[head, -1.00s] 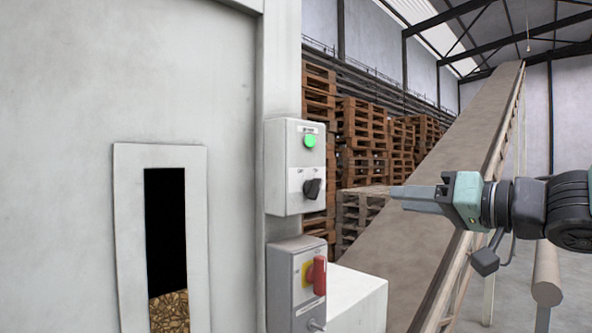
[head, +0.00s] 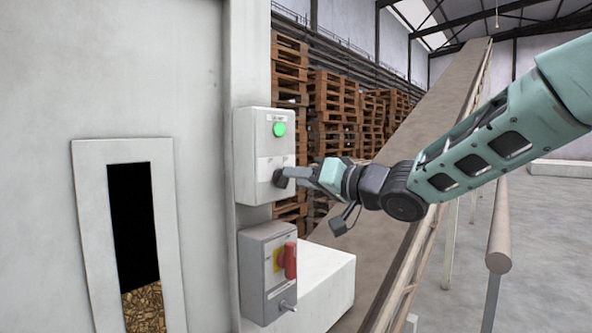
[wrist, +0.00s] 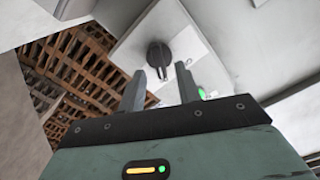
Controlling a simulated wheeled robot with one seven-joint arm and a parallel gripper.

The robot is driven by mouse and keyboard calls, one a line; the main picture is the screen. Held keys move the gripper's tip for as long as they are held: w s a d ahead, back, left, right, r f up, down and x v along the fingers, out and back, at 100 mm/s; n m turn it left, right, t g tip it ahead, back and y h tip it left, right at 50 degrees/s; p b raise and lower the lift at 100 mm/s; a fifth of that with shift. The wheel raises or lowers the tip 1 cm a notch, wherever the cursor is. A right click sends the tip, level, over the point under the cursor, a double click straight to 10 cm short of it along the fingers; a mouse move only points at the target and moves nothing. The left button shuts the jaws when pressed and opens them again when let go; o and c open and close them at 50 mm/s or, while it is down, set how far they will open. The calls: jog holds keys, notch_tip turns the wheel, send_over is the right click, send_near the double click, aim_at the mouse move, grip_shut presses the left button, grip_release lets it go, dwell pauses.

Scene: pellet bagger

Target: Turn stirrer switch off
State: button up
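A black rotary switch (head: 279,179) sits on the front of the upper grey control box (head: 250,150), below a lit green lamp (head: 279,129). Its label is too small to read. In the wrist view, the switch (wrist: 159,54) is straight ahead, its handle pointing roughly down the picture. My gripper (head: 288,173) is at the switch in the head view and partly covers it. In the wrist view, my gripper (wrist: 161,76) has its two fingers apart, with the handle's end showing between the tips. I cannot tell whether they touch it.
A lower grey box (head: 262,255) with a red handle (head: 288,260) on a yellow plate is just below. A pale block (head: 325,285) stands beside it. A sloping conveyor (head: 440,150) and stacked wooden pallets (head: 335,110) are behind. A window (head: 140,230) shows pellets.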

jog(key=shift+x, duration=0.9)
grip_shut()
